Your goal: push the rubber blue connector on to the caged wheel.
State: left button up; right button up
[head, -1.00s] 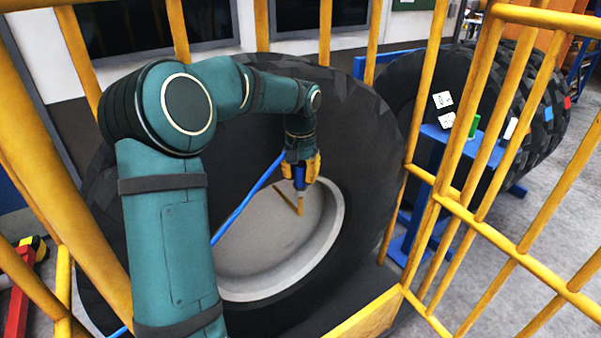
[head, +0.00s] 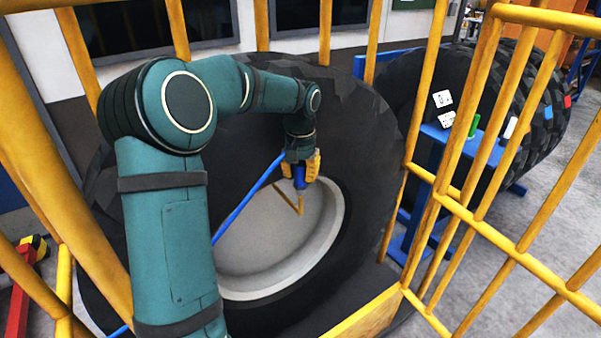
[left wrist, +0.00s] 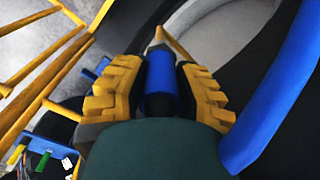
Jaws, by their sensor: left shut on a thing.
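The blue connector (head: 299,176) is between the yellow fingers of my left gripper (head: 300,166), which is shut on it. A blue hose (head: 245,199) runs from the gripper down to the left. The caged wheel (head: 350,140) is a large black tyre with a grey rim (head: 265,235). A thin yellow-brown stem (head: 300,204) stands from the rim just below the connector. I cannot tell whether they touch. My right gripper is out of view.
Yellow cage bars (head: 437,110) surround the wheel on the left, back and right. Outside on the right, a blue stand (head: 430,170) carries small white and green items, with more tyres (head: 545,110) behind it. My left arm covers part of the wheel.

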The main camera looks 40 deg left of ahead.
aim_at(300, 184)
pick_arm(q)
jog(key=shift+p, duration=0.45)
dwell(0.7)
jog(key=shift+f+b, duration=0.85)
jog(key=shift+f, duration=0.9)
jog(key=o, duration=1)
jog(key=shift+c, duration=0.2)
notch_tip(300, 184, up, 12)
jog(key=shift+r, duration=0.1)
